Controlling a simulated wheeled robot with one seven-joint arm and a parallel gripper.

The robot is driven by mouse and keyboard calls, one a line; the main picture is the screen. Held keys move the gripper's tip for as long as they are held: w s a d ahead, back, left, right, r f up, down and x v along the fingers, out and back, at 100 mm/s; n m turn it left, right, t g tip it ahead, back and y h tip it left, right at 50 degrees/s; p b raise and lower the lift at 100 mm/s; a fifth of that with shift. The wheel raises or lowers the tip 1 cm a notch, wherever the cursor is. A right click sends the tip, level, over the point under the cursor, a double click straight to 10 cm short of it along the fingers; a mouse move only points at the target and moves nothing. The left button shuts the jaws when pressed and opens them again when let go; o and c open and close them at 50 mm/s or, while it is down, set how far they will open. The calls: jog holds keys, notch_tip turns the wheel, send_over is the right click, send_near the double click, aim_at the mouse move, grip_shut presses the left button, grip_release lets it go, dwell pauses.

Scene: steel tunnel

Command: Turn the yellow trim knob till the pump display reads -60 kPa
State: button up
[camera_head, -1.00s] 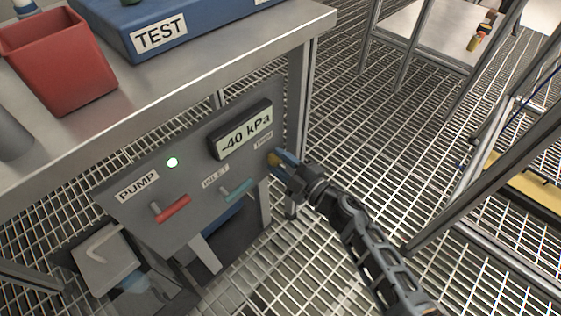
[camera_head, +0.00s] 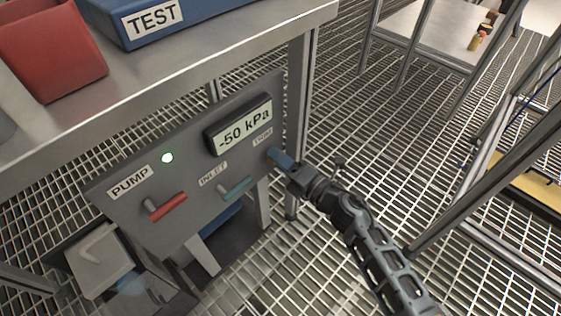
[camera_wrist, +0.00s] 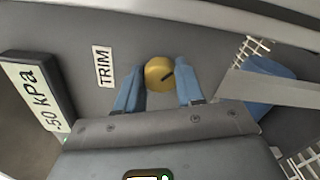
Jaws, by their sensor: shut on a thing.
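The yellow trim knob (camera_wrist: 159,74) sits on the grey pump panel (camera_head: 187,172), beside the TRIM label (camera_wrist: 103,66). In the head view my gripper (camera_head: 274,155) hides the knob at the panel's right edge. The pump display (camera_head: 245,124) reads -50 kPa. It also shows at the left of the wrist view (camera_wrist: 36,97).

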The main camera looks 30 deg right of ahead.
jog(key=shift+f+n+b, duration=0.1)
jog(key=shift+n+b, duration=0.3)
jog(key=shift+n, duration=1)
jog(key=shift+s, duration=0.1)
jog(key=o, duration=1)
jog(key=shift+o, duration=0.2)
jog(key=p+v, duration=0.1)
jog(key=v, duration=0.6)
jog(key=shift+s, duration=0.3)
